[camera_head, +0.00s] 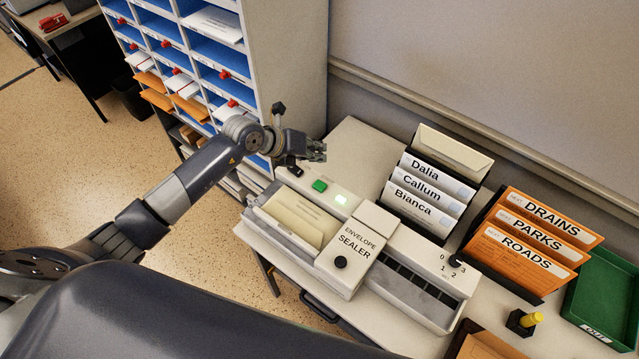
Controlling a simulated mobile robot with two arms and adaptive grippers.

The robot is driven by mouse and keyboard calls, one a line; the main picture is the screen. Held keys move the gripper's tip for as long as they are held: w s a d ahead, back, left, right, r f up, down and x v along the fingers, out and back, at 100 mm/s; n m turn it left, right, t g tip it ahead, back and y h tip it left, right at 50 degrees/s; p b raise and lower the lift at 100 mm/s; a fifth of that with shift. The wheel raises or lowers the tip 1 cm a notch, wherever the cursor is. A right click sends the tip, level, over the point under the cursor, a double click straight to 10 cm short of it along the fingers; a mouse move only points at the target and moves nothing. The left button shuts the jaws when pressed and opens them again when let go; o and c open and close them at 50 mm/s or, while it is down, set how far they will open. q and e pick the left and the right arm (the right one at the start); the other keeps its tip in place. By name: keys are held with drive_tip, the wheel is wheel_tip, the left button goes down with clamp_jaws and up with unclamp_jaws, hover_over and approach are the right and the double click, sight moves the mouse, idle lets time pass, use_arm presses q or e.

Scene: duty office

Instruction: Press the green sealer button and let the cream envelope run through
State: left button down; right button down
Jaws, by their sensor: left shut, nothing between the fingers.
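The envelope sealer (352,244) stands on the table, its top marked "ENVELOPE SEALER". My right gripper does not show.
A pigeonhole cabinet (290,50) stands behind my left arm. A yellow-topped stamp (523,321) is at the front right.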

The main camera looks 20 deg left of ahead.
use_arm(q)
drive_tip(key=shift+f, duration=0.1)
idle(0.3)
drive_tip(key=b, duration=0.7)
hover_over(317, 183)
wheel_tip(317, 183, down, 8)
drive_tip(key=shift+r, duration=0.2)
drive_tip(key=shift+f, duration=0.5)
idle(0.4)
drive_tip(key=shift+f+b, duration=0.35)
drive_tip(key=shift+f, duration=0.1)
